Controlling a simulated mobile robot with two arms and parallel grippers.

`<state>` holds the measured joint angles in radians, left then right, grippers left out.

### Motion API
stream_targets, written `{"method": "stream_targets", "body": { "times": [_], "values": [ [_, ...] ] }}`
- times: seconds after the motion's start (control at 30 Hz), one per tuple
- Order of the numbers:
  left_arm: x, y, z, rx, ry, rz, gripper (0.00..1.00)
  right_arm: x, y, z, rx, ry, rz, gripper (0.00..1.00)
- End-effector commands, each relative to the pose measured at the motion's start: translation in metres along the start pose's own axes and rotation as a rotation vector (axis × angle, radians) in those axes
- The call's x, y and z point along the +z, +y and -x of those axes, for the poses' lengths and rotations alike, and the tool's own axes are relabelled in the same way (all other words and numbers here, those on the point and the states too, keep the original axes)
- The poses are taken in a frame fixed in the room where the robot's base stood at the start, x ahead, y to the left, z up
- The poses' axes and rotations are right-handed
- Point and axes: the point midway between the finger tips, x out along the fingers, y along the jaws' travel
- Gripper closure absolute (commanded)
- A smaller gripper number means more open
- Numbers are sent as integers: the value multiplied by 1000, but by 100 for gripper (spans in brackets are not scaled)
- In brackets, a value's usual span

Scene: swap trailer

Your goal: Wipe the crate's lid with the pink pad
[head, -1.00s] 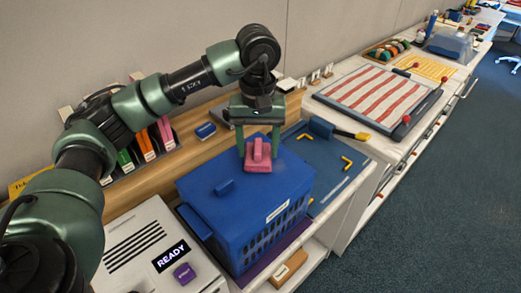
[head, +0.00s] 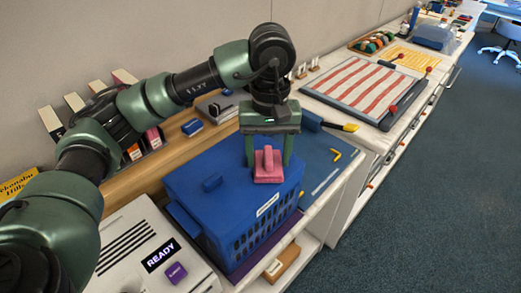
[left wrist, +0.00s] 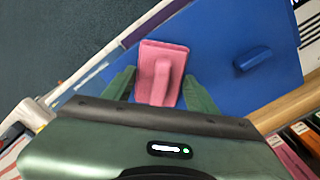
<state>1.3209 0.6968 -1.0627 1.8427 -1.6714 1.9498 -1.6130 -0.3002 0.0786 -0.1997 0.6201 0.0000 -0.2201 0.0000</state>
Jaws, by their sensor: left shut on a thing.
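The blue crate (head: 255,235) stands on the counter with its blue lid (head: 228,198) on. The lid has a small raised blue handle (head: 213,182) toward its left side. My left gripper (head: 268,158) points down over the right part of the lid, shut on the upright grip of the pink pad (head: 268,175). The pad lies flat at the lid and looks to be touching it. The left wrist view shows the pad (left wrist: 150,55) near one edge of the lid (left wrist: 220,45), between my green fingers. My right gripper is not in view.
A white machine marked READY (head: 150,225) with a purple button stands left of the crate. A purple mat (head: 245,268) shows under the crate. A blue mat (head: 318,160) and a yellow-tipped brush (head: 340,126) lie to the right. Binders stand along the wall behind my arm.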

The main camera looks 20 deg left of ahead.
Motion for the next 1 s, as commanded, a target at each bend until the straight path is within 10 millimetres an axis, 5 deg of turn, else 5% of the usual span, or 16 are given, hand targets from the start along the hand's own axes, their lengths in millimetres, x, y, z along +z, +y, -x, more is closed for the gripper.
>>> {"method": "stream_targets", "body": {
  "times": [0.33,1.0],
  "values": [
    [3,2,0,-2,-1,1,75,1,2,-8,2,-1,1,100],
    [-27,-28,-3,-4,-1,4,75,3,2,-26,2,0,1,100]
  ]
}}
